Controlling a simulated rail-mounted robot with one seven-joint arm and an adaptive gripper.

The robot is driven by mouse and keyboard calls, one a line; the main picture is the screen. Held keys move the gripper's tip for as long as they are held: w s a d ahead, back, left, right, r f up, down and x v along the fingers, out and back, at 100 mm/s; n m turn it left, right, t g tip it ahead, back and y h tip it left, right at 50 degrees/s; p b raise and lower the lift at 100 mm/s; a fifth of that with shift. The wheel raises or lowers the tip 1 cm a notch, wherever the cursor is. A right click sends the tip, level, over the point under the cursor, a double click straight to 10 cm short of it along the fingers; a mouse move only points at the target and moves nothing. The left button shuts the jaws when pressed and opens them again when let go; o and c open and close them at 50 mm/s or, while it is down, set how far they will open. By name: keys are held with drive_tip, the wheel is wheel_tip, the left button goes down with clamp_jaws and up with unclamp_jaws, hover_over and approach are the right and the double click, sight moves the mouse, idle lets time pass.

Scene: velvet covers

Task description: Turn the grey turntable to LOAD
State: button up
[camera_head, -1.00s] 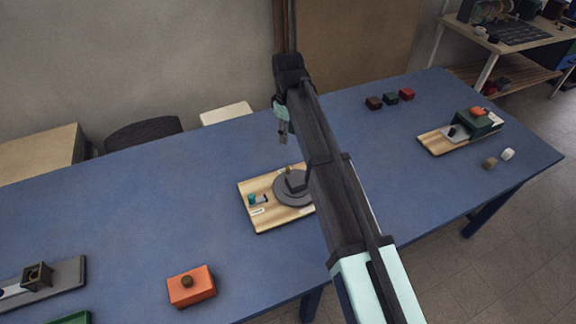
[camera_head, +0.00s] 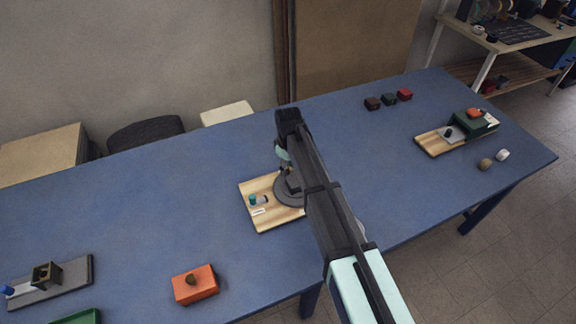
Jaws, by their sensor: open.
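The grey turntable (camera_head: 287,193) is a round disc on a light wooden board (camera_head: 277,221) near the middle of the blue table. My arm covers its right part. A small teal piece (camera_head: 253,199) and white labels (camera_head: 258,211) sit on the board's left side; the lettering is too small to read. A dark block shows on the disc. My gripper (camera_head: 286,170) is open, low over the back edge of the disc, by its small knob. I cannot tell whether it touches the knob.
A grey base with a dark block (camera_head: 47,276) is at the far left. Small blocks (camera_head: 388,99) lie at the back right, near a board with a green box (camera_head: 474,124). Blue table (camera_head: 150,210) lies bare left of the turntable.

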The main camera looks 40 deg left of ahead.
drive_tip(key=shift+f, duration=0.2)
clamp_jaws()
drive_tip(key=shift+w+d, duration=0.1)
